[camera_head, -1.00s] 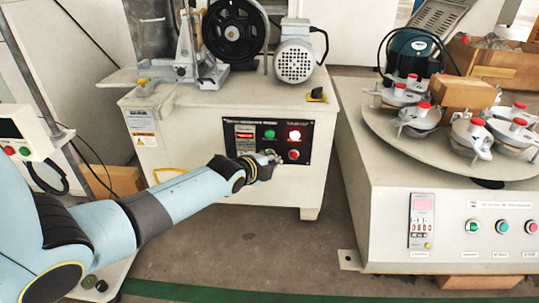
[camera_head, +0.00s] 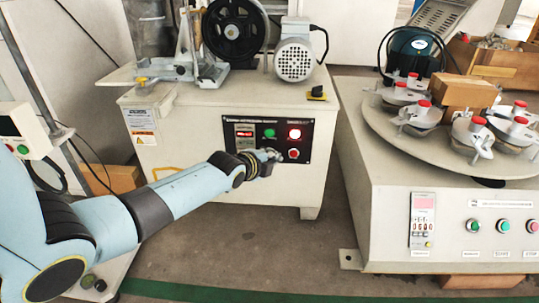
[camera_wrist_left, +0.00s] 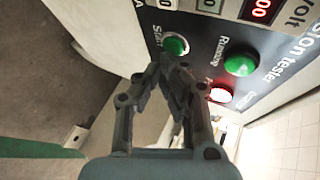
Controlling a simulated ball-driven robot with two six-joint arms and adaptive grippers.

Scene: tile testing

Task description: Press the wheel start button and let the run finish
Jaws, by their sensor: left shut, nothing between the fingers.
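The wheel machine's dark control panel (camera_head: 245,151) is on the front of the light-coloured cabinet. It has a red digital display, a green Running lamp (camera_head: 269,133), a brightly lit red lamp (camera_head: 294,133) and a red button (camera_head: 293,154). My left gripper (camera_head: 275,156) is shut and empty at the panel's lower part, covering the start button there. In the left wrist view, the green start button (camera_wrist_left: 176,45) shows just beyond the shut fingertips (camera_wrist_left: 168,62). I cannot tell whether they touch it. The black wheel (camera_head: 235,31) is on top of the cabinet. My right gripper is out of view.
A grey motor (camera_head: 294,60) stands beside the wheel. At the right is another machine with a round turntable (camera_head: 385,125), several red-topped fixtures and its own front buttons. A floor gap separates the two machines. A control box (camera_head: 25,133) on a post is at the left.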

